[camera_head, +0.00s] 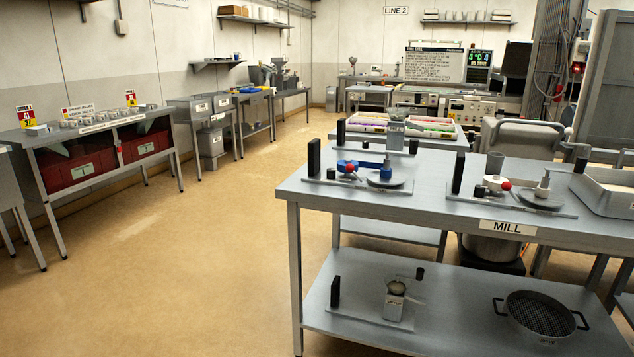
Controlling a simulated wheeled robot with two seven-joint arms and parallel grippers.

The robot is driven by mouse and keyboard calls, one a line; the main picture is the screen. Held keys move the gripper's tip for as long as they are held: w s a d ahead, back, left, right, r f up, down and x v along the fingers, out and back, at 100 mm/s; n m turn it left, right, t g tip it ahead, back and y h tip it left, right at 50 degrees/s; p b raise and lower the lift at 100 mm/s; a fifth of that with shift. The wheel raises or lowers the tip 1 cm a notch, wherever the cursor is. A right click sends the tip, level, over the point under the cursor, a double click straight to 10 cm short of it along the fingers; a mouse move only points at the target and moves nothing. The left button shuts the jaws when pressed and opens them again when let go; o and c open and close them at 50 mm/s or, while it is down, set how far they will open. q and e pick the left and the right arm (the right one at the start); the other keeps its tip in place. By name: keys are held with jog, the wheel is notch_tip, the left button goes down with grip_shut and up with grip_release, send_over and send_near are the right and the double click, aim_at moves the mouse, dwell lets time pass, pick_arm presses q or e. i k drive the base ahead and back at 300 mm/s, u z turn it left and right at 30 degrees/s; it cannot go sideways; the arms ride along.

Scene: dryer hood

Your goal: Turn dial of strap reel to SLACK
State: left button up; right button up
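I cannot make out a strap reel or a dial marked SLACK in the head view. Several small devices with black uprights stand on the steel table marked MILL (508,227). One device has a blue body with a red knob (348,168) and a grey disc beside it. Another has a white body with a red knob (506,186). Any lettering on these devices is too small to read. Neither of my grippers is in view.
The steel table's lower shelf (450,320) holds a small device and a dark round pan (540,314). A bench with red bins (85,177) stands along the left wall. Open tan floor (190,250) lies between bench and table. A wide control console (460,105) stands at the back.

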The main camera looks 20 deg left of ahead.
aim_at(331, 172)
jog(key=u, duration=0.85)
jog(key=i, duration=1.3)
jog(key=z, duration=0.25)
